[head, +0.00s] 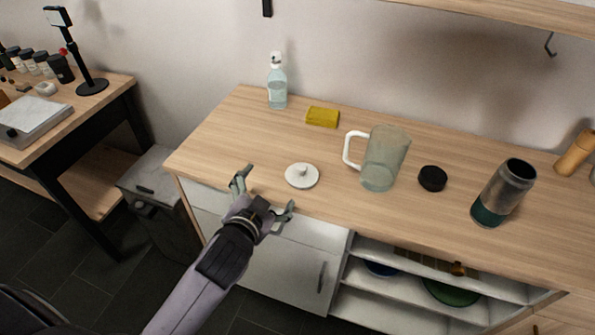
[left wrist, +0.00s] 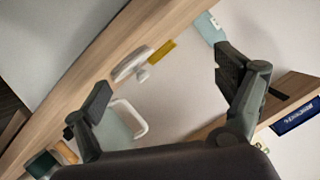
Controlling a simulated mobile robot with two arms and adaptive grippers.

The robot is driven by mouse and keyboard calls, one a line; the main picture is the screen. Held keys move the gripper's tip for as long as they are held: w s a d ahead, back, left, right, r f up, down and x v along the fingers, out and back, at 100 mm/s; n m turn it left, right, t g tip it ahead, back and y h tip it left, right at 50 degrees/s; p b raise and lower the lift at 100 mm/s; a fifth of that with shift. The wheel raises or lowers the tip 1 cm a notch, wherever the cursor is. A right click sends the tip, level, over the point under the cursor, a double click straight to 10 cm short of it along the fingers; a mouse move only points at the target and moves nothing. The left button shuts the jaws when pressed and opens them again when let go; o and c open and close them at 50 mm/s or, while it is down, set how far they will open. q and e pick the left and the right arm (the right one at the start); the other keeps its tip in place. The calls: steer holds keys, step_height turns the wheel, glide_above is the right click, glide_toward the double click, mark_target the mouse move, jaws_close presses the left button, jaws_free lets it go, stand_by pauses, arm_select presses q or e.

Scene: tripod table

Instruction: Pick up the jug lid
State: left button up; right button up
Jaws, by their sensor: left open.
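The jug lid (head: 302,176) is a round white disc with a small knob, lying flat on the wooden counter left of the jug. It also shows in the left wrist view (left wrist: 131,64), beyond the open fingers. The clear jug (head: 383,160) with a white handle stands upright and uncovered to the right of the lid. My left gripper (head: 265,194) is open and empty, at the counter's front edge, left of and nearer than the lid, not touching it. In the left wrist view the fingers (left wrist: 160,88) are spread wide. My right gripper is in neither view.
A yellow sponge (head: 322,117) and a clear bottle (head: 277,83) stand behind the lid. A black cap (head: 432,178) and a steel and green flask (head: 503,192) are right of the jug. The counter (head: 230,135) is clear left of the lid.

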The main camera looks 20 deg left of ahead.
arm_select(q)
steer(key=w+d+r+m+t+h, duration=0.2)
steer(key=d+r+m+t+h, duration=0.3)
steer(key=r, duration=0.6)
steer(key=w+d+r+m+t+h, duration=0.2)
steer(key=d+r+m+h, duration=0.4)
steer(key=r, duration=0.5)
steer(key=s+d+r+m+g+h, duration=0.3)
steer(key=d+r+m+g+h, duration=0.25)
steer(key=m+h, duration=0.55)
steer(key=m+g+y, duration=1.2)
steer(key=m+y, duration=0.5)
steer(key=y, duration=0.1)
glide_toward(302, 166)
steer(key=x, duration=0.1)
steer(key=p+x, duration=0.1)
steer(key=x, duration=0.1)
steer(key=p+x, duration=0.1)
steer(key=x, duration=0.1)
steer(key=shift+s+d+f, duration=0.15)
steer(key=shift+s+f, duration=0.15)
steer(key=x, duration=0.2)
steer(key=p+x, duration=0.1)
steer(key=x, duration=0.1)
steer(key=shift+w+f, duration=0.15)
steer(key=shift+w, duration=0.3)
steer(key=shift+w+d+f, duration=0.1)
steer(key=shift+d+f, duration=0.05)
steer(key=shift+f, duration=0.3)
